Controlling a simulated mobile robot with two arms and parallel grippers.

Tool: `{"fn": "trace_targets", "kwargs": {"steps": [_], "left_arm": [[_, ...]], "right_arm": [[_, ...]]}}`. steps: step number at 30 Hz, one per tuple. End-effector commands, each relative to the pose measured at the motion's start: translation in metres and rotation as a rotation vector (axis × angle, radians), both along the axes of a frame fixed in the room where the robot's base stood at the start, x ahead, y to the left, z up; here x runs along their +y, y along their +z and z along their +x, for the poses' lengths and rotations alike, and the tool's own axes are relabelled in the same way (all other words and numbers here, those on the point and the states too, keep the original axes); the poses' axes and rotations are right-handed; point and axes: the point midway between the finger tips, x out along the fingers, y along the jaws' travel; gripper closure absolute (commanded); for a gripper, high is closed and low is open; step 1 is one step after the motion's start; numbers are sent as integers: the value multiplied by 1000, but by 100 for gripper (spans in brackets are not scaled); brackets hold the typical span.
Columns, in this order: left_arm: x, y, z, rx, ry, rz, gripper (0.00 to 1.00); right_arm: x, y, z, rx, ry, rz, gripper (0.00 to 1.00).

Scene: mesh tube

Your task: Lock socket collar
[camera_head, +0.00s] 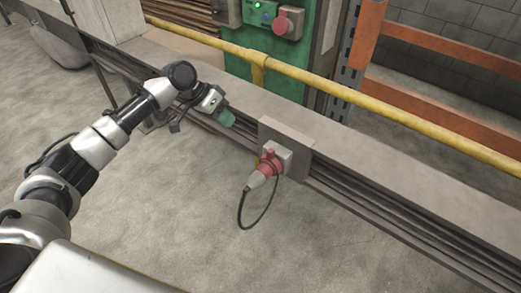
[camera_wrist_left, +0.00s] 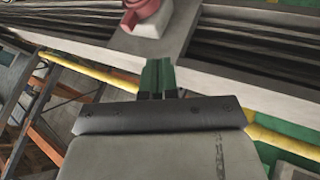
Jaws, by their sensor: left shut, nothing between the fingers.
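A red socket collar (camera_head: 268,162) sits on a light grey socket box (camera_head: 286,152) fixed to the side of the long low beam. A pale plug (camera_head: 256,180) is at the collar, and its black cable (camera_head: 241,210) hangs in a loop. I cannot tell how far the collar is turned. My left gripper (camera_head: 228,118), with green fingers, is up and to the left of the socket, apart from it. In the left wrist view its fingers (camera_wrist_left: 157,76) are together and empty, with the red collar (camera_wrist_left: 143,8) cut off at the top. My right gripper is not in view.
The grey beam (camera_head: 400,190) runs diagonally across the scene, with a yellow rail (camera_head: 350,97) behind it. A green panel (camera_head: 262,60) with a red socket (camera_head: 289,23) stands beyond. Orange racking (camera_head: 440,95) is at right. The concrete floor in front is clear.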

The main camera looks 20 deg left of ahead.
Motion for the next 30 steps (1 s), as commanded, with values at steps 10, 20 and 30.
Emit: {"fn": "trace_targets", "kwargs": {"steps": [10,20,30], "left_arm": [[-1,0,0,1,-3,-2,100],[-28,-38,9,2,-4,-3,100],[-72,-79,14,-2,-6,0,100]], "right_arm": [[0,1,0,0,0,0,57],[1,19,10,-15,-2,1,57],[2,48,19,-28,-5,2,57]]}}
